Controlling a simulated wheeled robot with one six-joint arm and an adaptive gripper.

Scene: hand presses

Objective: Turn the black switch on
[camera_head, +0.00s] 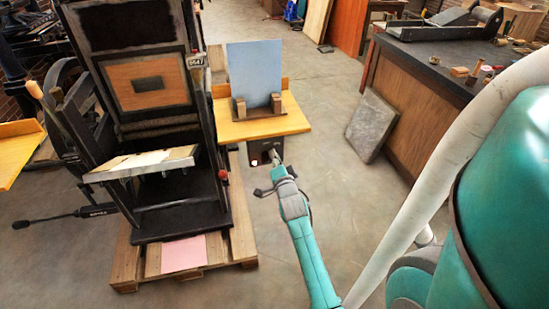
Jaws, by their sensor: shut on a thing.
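The black switch (258,149) is a small dark box with light spots on its front. It sits just below the front edge of a yellow wooden shelf, near the middle of the view. My gripper (275,158) reaches up to the lower right part of this box, and its tips meet the front there. It is shut on a part of the switch. The tips are small and partly cover the box, so the exact part held and the switch's position cannot be told.
The yellow shelf (240,130) holds a blue-grey panel (255,75) between wooden blocks. A black hand press (180,215) stands on a pallet (243,235) at the left. A grey slab (371,125) leans on a workbench (425,110) at the right. Open floor lies between.

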